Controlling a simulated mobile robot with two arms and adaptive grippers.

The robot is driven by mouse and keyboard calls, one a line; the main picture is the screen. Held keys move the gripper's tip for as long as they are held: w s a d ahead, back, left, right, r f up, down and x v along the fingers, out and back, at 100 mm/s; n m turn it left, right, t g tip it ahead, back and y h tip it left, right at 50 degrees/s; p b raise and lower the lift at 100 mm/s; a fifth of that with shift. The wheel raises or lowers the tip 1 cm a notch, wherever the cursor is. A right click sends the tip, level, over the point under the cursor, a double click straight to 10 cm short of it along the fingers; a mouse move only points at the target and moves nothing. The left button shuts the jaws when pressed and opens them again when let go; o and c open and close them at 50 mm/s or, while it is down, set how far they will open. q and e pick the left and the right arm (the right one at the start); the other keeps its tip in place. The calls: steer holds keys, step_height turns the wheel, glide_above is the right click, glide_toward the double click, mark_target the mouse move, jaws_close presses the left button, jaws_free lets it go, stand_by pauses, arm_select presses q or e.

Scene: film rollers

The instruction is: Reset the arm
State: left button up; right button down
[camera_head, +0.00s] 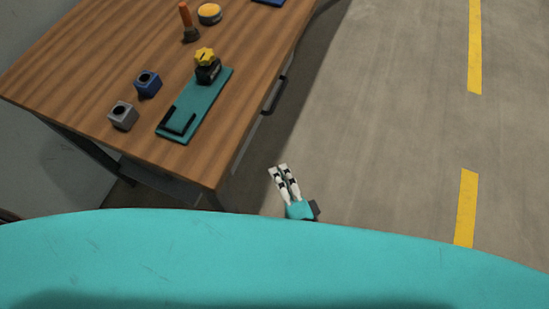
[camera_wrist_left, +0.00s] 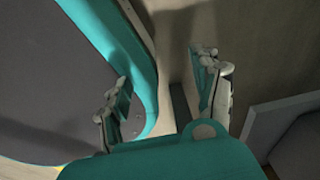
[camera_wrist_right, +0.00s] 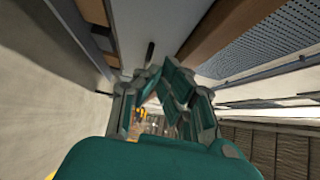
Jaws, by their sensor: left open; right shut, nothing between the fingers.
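My right gripper (camera_head: 279,168) shows in the head view just off the table's near right corner, above the floor. Its two pale fingers are close together with nothing between them. It is clear of all the objects on the table. The right wrist view also shows its teal fingers (camera_wrist_right: 162,76) near each other and empty. My left gripper is not in the head view. In the left wrist view the left gripper (camera_wrist_left: 163,70) has its fingers wide apart and nothing between them, with part of my teal body close by.
The wooden table (camera_head: 95,60) holds a teal board (camera_head: 200,108), a black block with a yellow knob (camera_head: 207,70), a blue block (camera_head: 148,85), a grey block (camera_head: 123,116), an orange-handled tool (camera_head: 187,20) and an orange-topped round piece (camera_head: 209,13). The floor (camera_head: 390,120) to the right is clear.

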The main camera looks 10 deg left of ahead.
arm_select(q)
steer(key=shift+d, duration=0.1)
arm_select(e)
steer(key=shift+s+d, duration=0.1)
steer(key=shift+s, duration=0.1)
arm_select(q)
steer(key=shift+d, duration=0.1)
